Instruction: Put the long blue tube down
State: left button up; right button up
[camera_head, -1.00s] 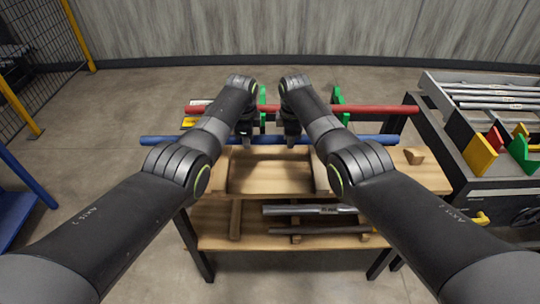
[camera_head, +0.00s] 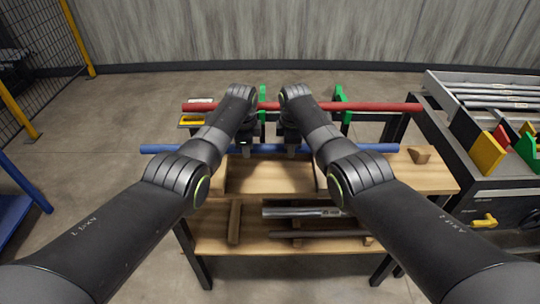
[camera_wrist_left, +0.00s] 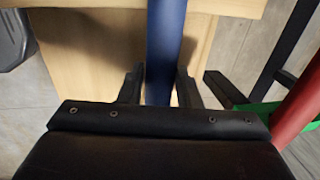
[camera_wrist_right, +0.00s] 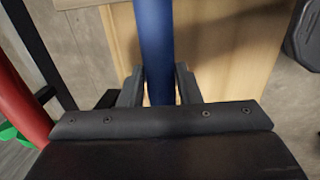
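The long blue tube (camera_head: 360,148) lies crosswise, level, along the far side of the wooden table in the head view. My left gripper (camera_head: 246,150) and my right gripper (camera_head: 291,150) point down onto it near its middle, a short way apart. In the left wrist view the tube (camera_wrist_left: 165,50) runs between the two fingers (camera_wrist_left: 158,88), which sit close on either side. In the right wrist view the tube (camera_wrist_right: 155,45) likewise lies between close fingers (camera_wrist_right: 160,85). Both grippers appear shut on it. Whether the tube touches the wood is hidden.
A red tube (camera_head: 375,107) rests in green holders (camera_head: 341,95) just beyond. The wooden table (camera_head: 430,178) has a lower shelf with grey tubes (camera_head: 300,212). A small wooden block (camera_head: 420,155) sits at the right end. A dark cart (camera_head: 500,175) stands at right.

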pick_arm(q)
jog(key=o, duration=0.4)
jog(key=shift+r, duration=0.1)
pick_arm(e)
jog(key=o, duration=0.4)
jog(key=shift+r, duration=0.15)
pick_arm(q)
jog(key=o, duration=0.8)
jog(key=shift+r, duration=0.15)
jog(key=r, duration=0.3)
jog(key=s+r, duration=0.1)
jog(key=r, duration=0.3)
jog(key=s+r, duration=0.1)
jog(key=r, duration=0.3)
jog(key=shift+s+r, duration=0.2)
jog(key=shift+r, duration=0.05)
pick_arm(e)
jog(key=o, duration=0.8)
